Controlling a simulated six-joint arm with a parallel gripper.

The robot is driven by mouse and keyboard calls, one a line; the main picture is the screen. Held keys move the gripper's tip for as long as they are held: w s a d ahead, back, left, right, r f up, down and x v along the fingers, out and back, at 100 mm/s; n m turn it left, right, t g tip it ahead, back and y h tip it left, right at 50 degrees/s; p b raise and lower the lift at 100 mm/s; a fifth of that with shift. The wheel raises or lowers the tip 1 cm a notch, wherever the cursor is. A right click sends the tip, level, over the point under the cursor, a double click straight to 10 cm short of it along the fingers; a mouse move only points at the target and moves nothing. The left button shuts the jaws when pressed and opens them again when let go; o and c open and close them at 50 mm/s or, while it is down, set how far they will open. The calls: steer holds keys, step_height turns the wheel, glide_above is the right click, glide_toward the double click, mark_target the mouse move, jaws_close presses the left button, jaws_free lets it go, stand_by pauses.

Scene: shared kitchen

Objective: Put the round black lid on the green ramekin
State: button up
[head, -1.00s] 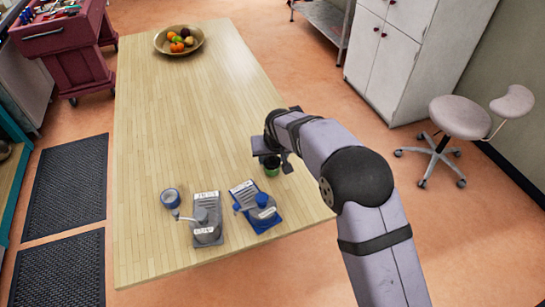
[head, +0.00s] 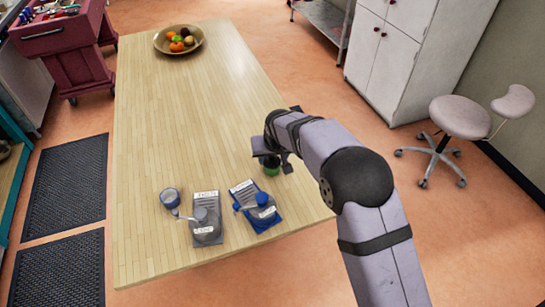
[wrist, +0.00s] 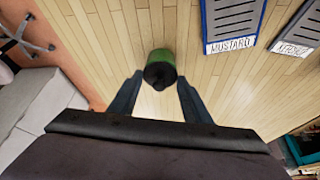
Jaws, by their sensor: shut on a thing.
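The round black lid (wrist: 160,75) is between my gripper's fingertips (wrist: 159,80) in the wrist view, and my gripper is shut on it. The green ramekin (wrist: 160,56) is directly under or behind the lid there, with its green side showing past the lid's far edge. The lid overlaps it, but I cannot tell whether it rests on the rim or hangs just above. In the head view the ramekin (head: 271,169) stands on the table near its right edge, below my gripper (head: 275,156), which partly hides it.
One label reads mustard (wrist: 231,44). A fruit bowl (head: 162,44) is at the far end. The table's middle is clear.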

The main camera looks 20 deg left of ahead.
steer(key=shift+f, duration=0.4)
steer(key=o, duration=0.8)
steer(key=shift+c, duration=0.2)
steer(key=shift+r, duration=0.1)
steer(key=p+v, duration=0.4)
steer(key=v, duration=0.7)
steer(key=shift+p, duration=0.35)
steer(key=shift+d, duration=0.2)
steer(key=s+d+m+g+h, duration=0.1)
steer(key=s+d+m+h, duration=0.2)
steer(key=d, duration=2)
steer(key=s+d+f+m+g, duration=0.1)
steer(key=s+d+m+g, duration=0.2)
steer(key=s+d, duration=1.2)
steer(key=s+b, duration=0.1)
steer(key=s, duration=0.1)
steer(key=shift+s+d+f+m, duration=0.3)
steer(key=shift+s+d+f, duration=0.05)
steer(key=shift+s, duration=0.05)
